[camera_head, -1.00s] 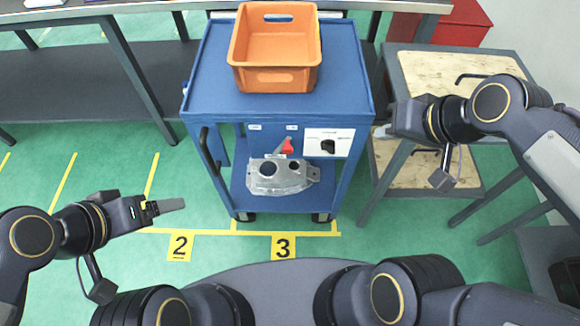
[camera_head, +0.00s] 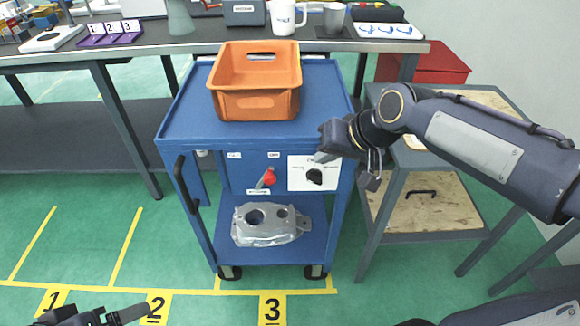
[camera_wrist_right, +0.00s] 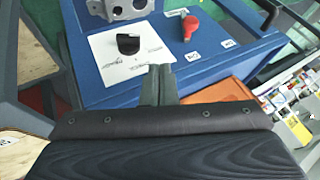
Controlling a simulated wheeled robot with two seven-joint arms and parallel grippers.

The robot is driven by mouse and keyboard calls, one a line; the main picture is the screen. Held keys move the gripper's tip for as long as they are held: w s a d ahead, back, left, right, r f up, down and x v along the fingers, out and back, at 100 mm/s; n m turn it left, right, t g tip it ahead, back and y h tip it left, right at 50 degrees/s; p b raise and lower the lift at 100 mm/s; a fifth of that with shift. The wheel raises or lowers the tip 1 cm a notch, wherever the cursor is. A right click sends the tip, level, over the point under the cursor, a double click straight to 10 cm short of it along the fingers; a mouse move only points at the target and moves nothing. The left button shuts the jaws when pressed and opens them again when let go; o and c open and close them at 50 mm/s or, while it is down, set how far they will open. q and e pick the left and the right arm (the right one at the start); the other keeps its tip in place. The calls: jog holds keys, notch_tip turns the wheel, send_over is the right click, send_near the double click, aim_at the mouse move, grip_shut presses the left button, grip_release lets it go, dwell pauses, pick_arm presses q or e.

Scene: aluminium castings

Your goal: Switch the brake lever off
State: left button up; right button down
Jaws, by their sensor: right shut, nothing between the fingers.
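The brake lever (camera_head: 269,177), with a red handle, sits on the blue cart's front panel, below two small white labels too small to read. It leans toward the right label. The red handle also shows in the right wrist view (camera_wrist_right: 189,26). My right gripper (camera_head: 321,152) is shut and empty, in front of the cart by the top of the white plate, right of the lever and apart from it. Its closed fingers (camera_wrist_right: 158,84) point toward the panel in the right wrist view. My left gripper (camera_head: 130,313) shows only partly at the bottom left; its finger gap is hidden.
A black knob (camera_head: 314,176) on a white plate (camera_head: 299,172) is right of the lever. An orange crate (camera_head: 257,105) stands on the cart top (camera_head: 184,120). A metal casting (camera_head: 262,232) lies on the lower shelf. A wood-topped table (camera_head: 452,237) stands at the right.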

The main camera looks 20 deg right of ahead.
jog(key=b+x, duration=0.3)
jog(key=x, duration=0.6)
jog(key=shift+w+f, duration=0.1)
jog(key=shift+f, duration=0.2)
jog(key=a, duration=0.1)
jog(key=w+a, duration=0.1)
jog(key=a, duration=0.1)
jog(key=shift+w+b, duration=0.2)
jog(key=shift+b, duration=0.1)
jog(key=shift+w+a, duration=0.15)
jog(key=shift+a, duration=0.4)
